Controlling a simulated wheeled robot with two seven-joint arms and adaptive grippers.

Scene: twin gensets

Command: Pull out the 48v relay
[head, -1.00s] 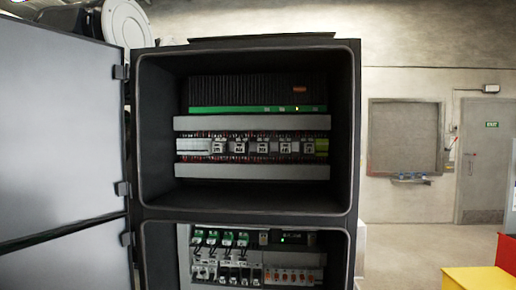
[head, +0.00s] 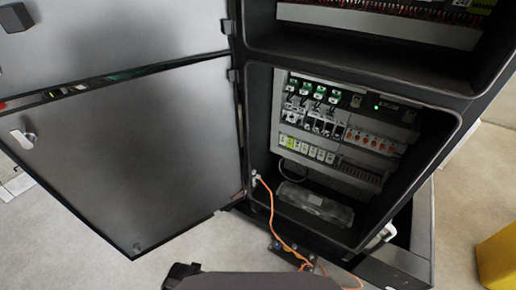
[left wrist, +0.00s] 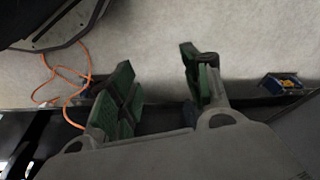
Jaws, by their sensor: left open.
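In the head view, the open lower cabinet compartment holds a row of small light plug-in modules (head: 307,149), one yellow-green, below a row of green-topped devices (head: 312,92). No label is legible, so I cannot tell which part is the 48v relay. Part of another device row (head: 410,10) shows in the upper compartment. My left gripper (left wrist: 156,60) shows in the left wrist view with its green-padded fingers apart and nothing between them. It is over pale floor, away from the modules. My right gripper is in neither view.
The lower cabinet door (head: 130,150) stands open to the left, below the upper door (head: 120,40). An orange cable (head: 272,215) hangs from the compartment's lower left and also shows in the left wrist view (left wrist: 88,60). A yellow box (head: 497,258) stands at the right.

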